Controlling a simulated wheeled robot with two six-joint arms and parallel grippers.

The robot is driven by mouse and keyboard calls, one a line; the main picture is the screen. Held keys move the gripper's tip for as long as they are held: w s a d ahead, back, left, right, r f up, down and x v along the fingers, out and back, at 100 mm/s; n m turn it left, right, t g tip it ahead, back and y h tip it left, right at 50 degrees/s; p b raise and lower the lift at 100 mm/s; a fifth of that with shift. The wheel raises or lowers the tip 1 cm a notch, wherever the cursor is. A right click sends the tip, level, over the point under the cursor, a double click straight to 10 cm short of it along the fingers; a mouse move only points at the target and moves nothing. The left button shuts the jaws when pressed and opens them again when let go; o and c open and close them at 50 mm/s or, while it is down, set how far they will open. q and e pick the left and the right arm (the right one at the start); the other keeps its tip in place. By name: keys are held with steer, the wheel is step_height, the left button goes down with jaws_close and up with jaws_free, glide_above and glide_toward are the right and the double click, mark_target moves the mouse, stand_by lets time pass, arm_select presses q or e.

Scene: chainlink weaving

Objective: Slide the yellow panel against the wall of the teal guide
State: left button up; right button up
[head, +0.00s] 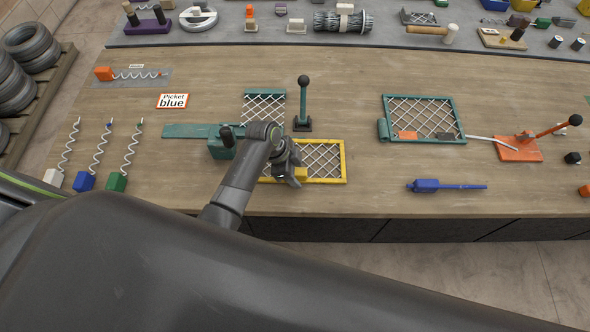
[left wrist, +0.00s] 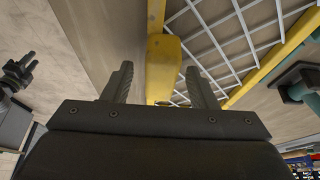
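The yellow panel (head: 344,162), a yellow frame with white mesh, lies flat near the front edge of the bench. A yellow block (head: 300,174) sits on its near side. My left gripper (head: 295,176) is at this block. The teal guide, with a long flat strip (head: 185,131) and a teal box (head: 221,148), lies left of the panel; my arm partly hides the area between. My right gripper (left wrist: 20,70) seems to show small in the left wrist view.
A teal-framed mesh piece (head: 264,105) and an upright dark-green lever (head: 304,100) stand behind the panel. A larger teal mesh frame (head: 423,118), an orange lever base (head: 518,150) and a blue tool (head: 445,186) lie to the right. The bench between them is partly clear.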

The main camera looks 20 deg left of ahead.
arm_select(q)
steer(key=b+v, duration=0.2)
steer(key=v, duration=1.5)
steer(key=shift+a+r, duration=0.15)
